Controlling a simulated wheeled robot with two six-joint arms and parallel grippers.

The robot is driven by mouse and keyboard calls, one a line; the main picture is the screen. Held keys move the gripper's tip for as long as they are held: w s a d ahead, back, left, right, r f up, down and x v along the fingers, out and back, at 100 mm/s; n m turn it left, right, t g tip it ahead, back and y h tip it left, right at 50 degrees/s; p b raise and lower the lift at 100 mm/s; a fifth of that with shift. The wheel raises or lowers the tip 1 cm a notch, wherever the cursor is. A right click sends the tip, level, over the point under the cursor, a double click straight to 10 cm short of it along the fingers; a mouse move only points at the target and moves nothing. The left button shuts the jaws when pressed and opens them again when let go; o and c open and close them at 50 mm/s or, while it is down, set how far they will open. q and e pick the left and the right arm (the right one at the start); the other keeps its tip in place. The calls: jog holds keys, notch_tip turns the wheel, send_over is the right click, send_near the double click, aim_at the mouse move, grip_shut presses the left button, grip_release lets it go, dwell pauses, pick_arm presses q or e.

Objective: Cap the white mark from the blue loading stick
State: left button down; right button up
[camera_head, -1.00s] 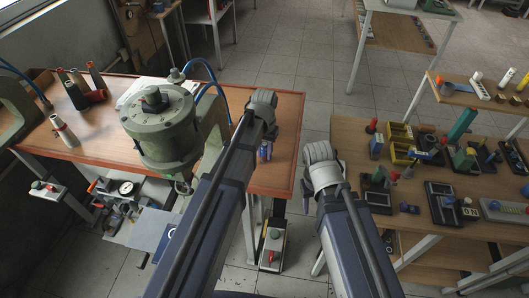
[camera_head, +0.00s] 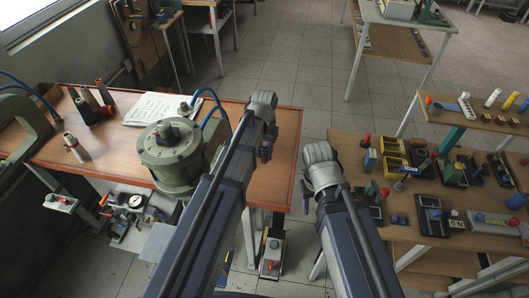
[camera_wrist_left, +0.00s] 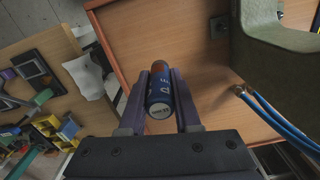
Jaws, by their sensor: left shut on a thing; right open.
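My left gripper (camera_head: 266,152) is over the right end of the wooden workbench (camera_head: 285,175). In the left wrist view its two fingers (camera_wrist_left: 160,100) are shut on a blue cylindrical stick (camera_wrist_left: 159,88). The stick has pale lettering, an orange-brown far part, and a pale round near end with dark print (camera_wrist_left: 160,110). My right gripper (camera_head: 306,204) is open, low beside the workbench's right edge; its fingers are small and partly hidden. I cannot tell which mark is the white one to cap.
A green round machine (camera_head: 170,150) with a blue hose stands left of my left arm. A pale cylinder (camera_head: 71,143) and dark spools (camera_head: 92,105) stand further left. The right table (camera_head: 410,232) is crowded with yellow bins (camera_head: 391,152) and small fixtures. Floor shows between the tables.

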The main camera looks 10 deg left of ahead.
aim_at(264, 162)
pick_arm(q)
jog(key=c, duration=1.2)
grip_release()
jog(key=shift+c, duration=0.2)
grip_shut()
jog(key=shift+f, duration=0.1)
notch_tip(264, 162, down, 5)
jog(key=b, duration=0.5)
jog(key=shift+r, duration=0.2)
jog(key=shift+s, duration=0.1)
